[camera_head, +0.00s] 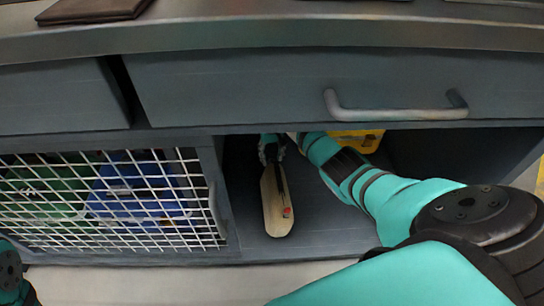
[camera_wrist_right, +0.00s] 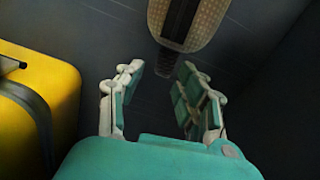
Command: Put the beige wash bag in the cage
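The beige wash bag (camera_head: 277,210) lies in the open compartment under the drawer, long and narrow, with a dark strip along its top. My right arm reaches into this compartment, and my right gripper (camera_head: 271,150) is at the bag's far end. In the right wrist view, my right gripper (camera_wrist_right: 160,76) is open, with nothing between its fingers; the bag (camera_wrist_right: 207,22) shows beyond the fingertips at the top. The cage (camera_head: 130,202) is left of the compartment, behind a white wire mesh front that looks shut. My left gripper is out of view.
Blue (camera_head: 140,190) and green (camera_head: 50,190) things are behind the mesh. A yellow case (camera_head: 358,139) stands behind my right arm; it is left of my gripper in the wrist view (camera_wrist_right: 40,100). A drawer handle (camera_head: 395,112) juts out above. Floor right of the bag is free.

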